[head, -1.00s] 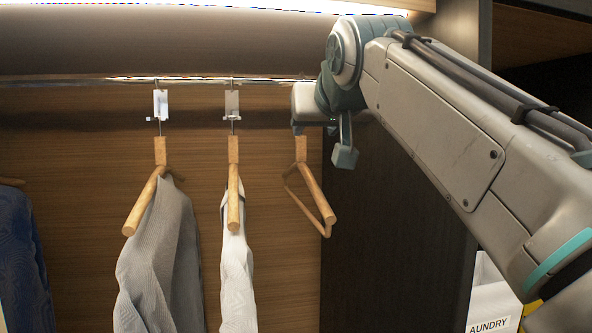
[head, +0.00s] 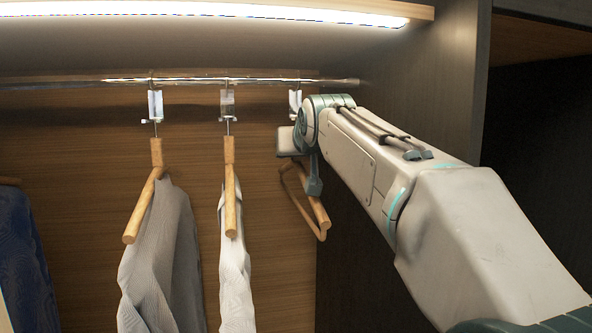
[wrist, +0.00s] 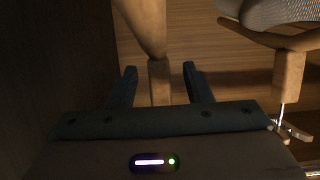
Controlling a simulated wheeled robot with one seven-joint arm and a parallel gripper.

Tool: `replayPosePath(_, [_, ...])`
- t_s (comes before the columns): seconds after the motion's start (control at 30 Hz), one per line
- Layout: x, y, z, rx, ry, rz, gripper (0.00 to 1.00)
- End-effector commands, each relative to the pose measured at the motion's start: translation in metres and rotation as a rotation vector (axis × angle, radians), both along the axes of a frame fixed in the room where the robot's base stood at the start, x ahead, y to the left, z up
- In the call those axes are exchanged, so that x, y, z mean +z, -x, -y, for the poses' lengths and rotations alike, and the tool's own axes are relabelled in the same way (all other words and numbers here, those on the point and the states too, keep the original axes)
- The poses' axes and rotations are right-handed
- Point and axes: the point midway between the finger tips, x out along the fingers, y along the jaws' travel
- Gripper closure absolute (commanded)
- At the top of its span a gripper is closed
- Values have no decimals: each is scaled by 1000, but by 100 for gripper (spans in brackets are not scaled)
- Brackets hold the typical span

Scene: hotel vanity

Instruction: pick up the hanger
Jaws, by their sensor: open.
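The bare wooden hanger (head: 318,212) hangs at the right end of the row, with no garment on it. My gripper is at its top in the head view, where my arm hides the hanger's neck and part of its frame. In the wrist view my gripper (wrist: 160,84) is open, one finger on each side of the hanger's wooden neck (wrist: 159,72). A gap shows on both sides, so the fingers do not appear to press on it.
A hanger with a grey garment (head: 165,265) and one with a white garment (head: 235,270) hang to the left on the metal rod (head: 190,81). Blue clothing (head: 22,255) hangs at far left. A dark side panel (head: 440,110) stands close on the right.

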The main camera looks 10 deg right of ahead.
Motion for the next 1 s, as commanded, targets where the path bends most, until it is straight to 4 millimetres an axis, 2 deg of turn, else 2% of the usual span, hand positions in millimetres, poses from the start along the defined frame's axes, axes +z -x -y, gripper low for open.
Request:
replayPosePath(0.2, [-1, -1, 0, 0, 0, 1, 55])
replayPosePath(0.37, [-1, 0, 0, 0, 0, 0, 99])
replayPosePath(0.77, [1, 0, 0, 0, 0, 2, 100])
replayPosePath(1.0, [15, 0, 0, 0, -1, 3, 100])
